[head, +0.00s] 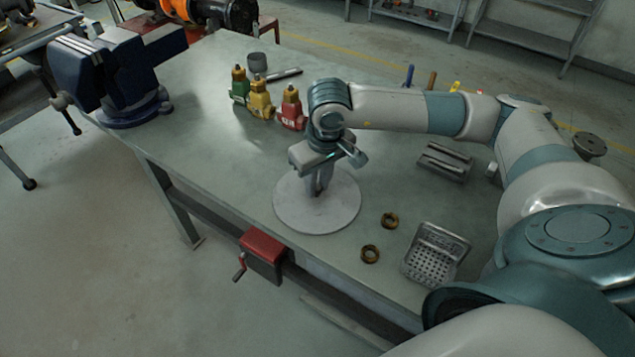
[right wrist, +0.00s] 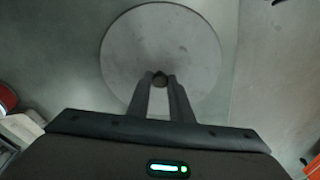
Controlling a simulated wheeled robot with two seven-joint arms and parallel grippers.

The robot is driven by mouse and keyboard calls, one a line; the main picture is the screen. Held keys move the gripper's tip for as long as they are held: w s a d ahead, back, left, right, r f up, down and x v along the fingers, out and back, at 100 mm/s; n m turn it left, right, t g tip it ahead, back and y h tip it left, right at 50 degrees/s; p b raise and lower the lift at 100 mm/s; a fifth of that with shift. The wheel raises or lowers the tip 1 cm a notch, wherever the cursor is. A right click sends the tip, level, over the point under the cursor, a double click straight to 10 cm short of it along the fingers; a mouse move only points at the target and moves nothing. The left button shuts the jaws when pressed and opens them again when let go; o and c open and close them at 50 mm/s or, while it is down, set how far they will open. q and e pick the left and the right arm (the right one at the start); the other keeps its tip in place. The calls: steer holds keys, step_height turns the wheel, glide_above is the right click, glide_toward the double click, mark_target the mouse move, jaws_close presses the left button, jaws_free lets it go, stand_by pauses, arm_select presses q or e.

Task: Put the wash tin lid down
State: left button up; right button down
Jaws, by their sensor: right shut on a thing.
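The wash tin lid (head: 330,212) is a flat, round grey disc near the front edge of the workbench in the head view. My right gripper (head: 319,190) is above its middle, pointing down. In the right wrist view the lid (right wrist: 190,45) fills the upper middle, and my right gripper (right wrist: 160,80) is shut on the small dark knob at its centre. The lid looks level. I cannot tell whether it rests on the bench or hangs just above it. My left gripper is not in view.
A blue vise (head: 115,75) is at the left corner. Bare bench lies left of the lid.

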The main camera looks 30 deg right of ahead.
mark_target(321, 201)
steer(key=c, duration=1.6)
jaws_free()
arm_select(q)
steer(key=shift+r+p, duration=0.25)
steer(key=shift+p, duration=0.05)
arm_select(e)
steer(key=shift+r, duration=0.2)
